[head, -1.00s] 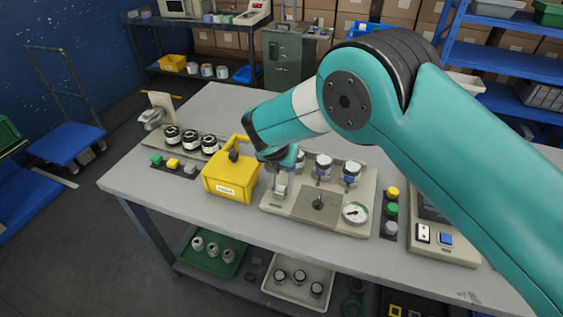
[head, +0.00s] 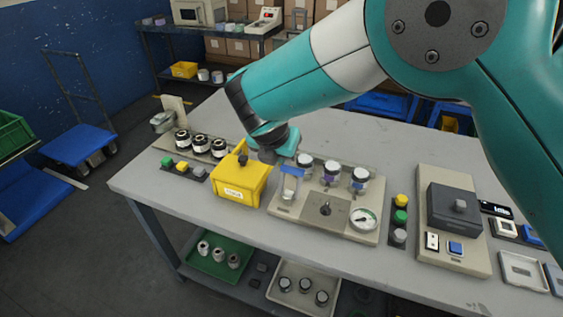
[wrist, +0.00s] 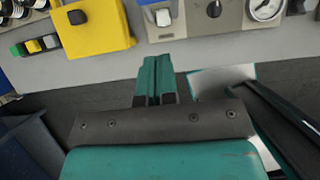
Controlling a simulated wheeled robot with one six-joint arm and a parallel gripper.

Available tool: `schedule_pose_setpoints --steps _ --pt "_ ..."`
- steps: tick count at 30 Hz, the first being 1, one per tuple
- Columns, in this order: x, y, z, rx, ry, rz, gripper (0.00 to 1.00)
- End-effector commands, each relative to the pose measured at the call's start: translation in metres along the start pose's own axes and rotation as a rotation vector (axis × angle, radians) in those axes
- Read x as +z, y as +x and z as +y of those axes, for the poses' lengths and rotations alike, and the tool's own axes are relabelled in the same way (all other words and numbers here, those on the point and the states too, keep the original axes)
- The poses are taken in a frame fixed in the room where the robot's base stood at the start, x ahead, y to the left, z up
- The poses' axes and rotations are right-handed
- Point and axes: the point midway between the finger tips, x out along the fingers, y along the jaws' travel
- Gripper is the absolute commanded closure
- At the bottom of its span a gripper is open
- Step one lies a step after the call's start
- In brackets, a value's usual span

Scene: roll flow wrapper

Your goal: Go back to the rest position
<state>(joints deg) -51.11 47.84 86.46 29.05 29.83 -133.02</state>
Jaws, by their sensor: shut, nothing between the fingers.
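My gripper (wrist: 156,80) shows in the wrist view with its two teal fingers together and nothing between them. In the head view my gripper (head: 285,150) is partly hidden by my wrist and hangs above the table, near the yellow box and the grey panel. The wrist view shows the yellow box (wrist: 97,38) at the upper left and the grey panel (wrist: 228,22) at the upper right, both apart from the fingers.
The yellow box (head: 241,190) and the panel with a dial (head: 333,215) stand on the grey table (head: 150,188). Push buttons (head: 401,217) and a control unit (head: 455,250) stand to the right. Trays (head: 218,262) lie on the lower shelf. Bare table lies behind the panel.

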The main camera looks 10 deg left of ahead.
Motion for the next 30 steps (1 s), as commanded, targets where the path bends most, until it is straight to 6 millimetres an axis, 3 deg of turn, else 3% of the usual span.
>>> schedule_pose_setpoints --steps 14,17,20,24,30 --pt "0.000 -0.003 0.001 0.001 0.000 0.000 1.00" --pt "0.005 -0.008 -0.006 0.005 0.057 0.016 1.00" --pt "0.015 -0.025 -0.028 0.015 0.226 0.066 1.00" --pt "0.026 -0.066 -0.082 0.014 0.628 0.193 1.00" --pt "0.006 -0.131 -0.168 -0.067 1.258 0.397 1.00"
